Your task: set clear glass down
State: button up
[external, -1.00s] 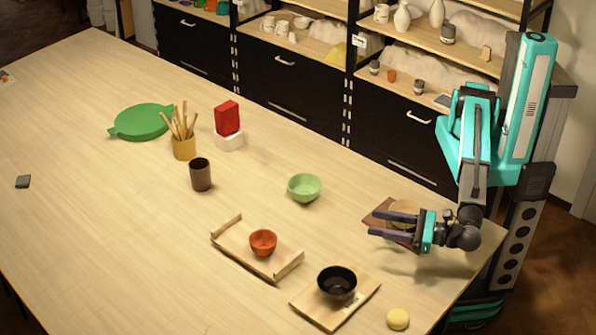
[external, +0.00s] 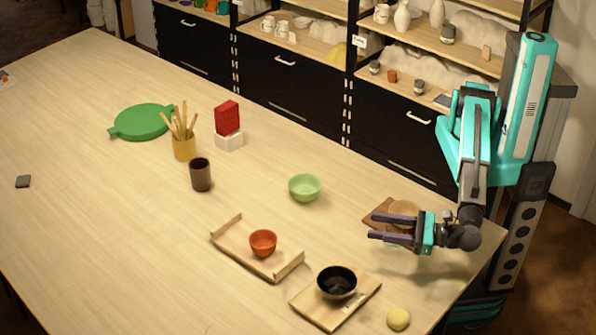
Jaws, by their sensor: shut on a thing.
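My gripper (external: 391,227) is over the right end of the table, with its two dark fingers pointing left. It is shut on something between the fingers. A clear glass cannot be made out there, as see-through material hardly shows at this size. A tan bowl (external: 404,208) on a brown board (external: 374,216) is just behind the fingers in the picture and partly hidden by them. Whether the held thing touches the table cannot be told.
A black bowl (external: 337,283) is on a wooden board (external: 322,312), with a yellow round thing (external: 398,319) nearby. A red-orange bowl (external: 263,242) is on a wooden tray (external: 228,240). A green bowl (external: 304,188) stands behind.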

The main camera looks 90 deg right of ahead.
jog(key=w+a+f+n+y+b, duration=0.25)
jog(key=a+n+y, duration=0.4)
jog(key=y, duration=0.35)
jog(key=w+d+r+b, duration=0.1)
jog(key=w+d+b, duration=0.6)
jog(key=w+d, duration=1.2)
jog(key=d, duration=0.3)
jog(key=shift+w+d, duration=0.2)
jog(key=shift+w, duration=0.2)
jog(key=shift+f+b, duration=0.7)
jog(key=shift+f, duration=1.35)
jog(key=shift+f+b, duration=0.6)
jog(key=shift+f, duration=1.4)
